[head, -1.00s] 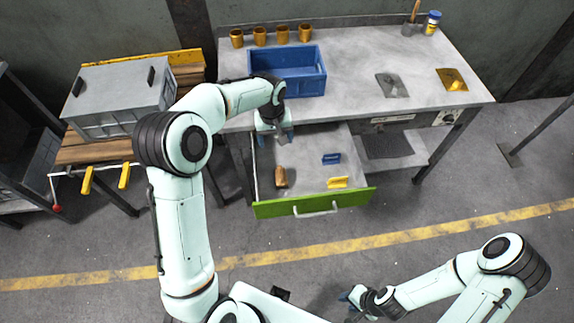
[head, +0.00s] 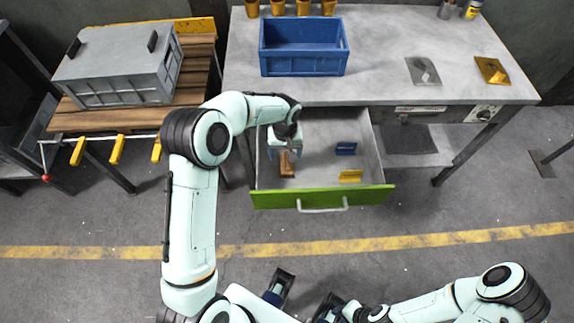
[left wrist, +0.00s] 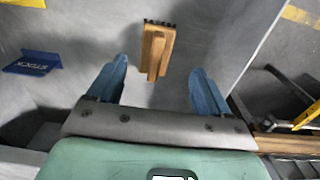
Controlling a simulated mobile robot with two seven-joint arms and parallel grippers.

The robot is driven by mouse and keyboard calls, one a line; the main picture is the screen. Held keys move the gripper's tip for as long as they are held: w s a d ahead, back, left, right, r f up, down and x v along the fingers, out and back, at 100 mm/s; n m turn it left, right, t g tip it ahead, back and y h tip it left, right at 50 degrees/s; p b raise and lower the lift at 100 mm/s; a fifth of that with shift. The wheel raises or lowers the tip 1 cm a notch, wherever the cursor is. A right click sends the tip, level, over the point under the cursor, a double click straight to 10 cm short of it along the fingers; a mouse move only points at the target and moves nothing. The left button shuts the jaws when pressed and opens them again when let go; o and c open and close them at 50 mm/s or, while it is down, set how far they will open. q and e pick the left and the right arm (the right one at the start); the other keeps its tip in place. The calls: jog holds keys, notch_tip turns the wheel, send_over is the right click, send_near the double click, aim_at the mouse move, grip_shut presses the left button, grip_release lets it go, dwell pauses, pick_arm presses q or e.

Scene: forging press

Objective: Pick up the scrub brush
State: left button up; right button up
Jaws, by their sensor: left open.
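The scrub brush (head: 287,163), a wooden block with a raised wooden grip and dark bristles at one end, lies in the open drawer. In the left wrist view the brush (left wrist: 157,50) shows ahead of and between the two blue fingertips, touching neither. My left gripper (head: 284,153) is open and empty, pointing down into the drawer over the brush, and partly covers it in the head view. My right gripper (head: 335,311) is low at the bottom edge of the head view, far from the drawer; its fingers are unclear.
The drawer's green front (head: 325,197) and side walls surround the brush. A blue stand-up label (head: 346,148) and a yellow one (head: 351,176) stand to its right. Above is the bench top (head: 380,55) with a blue crate (head: 303,62). A grey case (head: 120,68) stands at left.

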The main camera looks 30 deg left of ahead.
aim_at(287, 159)
pick_arm(q)
jog(key=f, duration=0.5)
jog(key=w+f, duration=0.1)
jog(key=f, duration=0.2)
jog(key=c, duration=1.1)
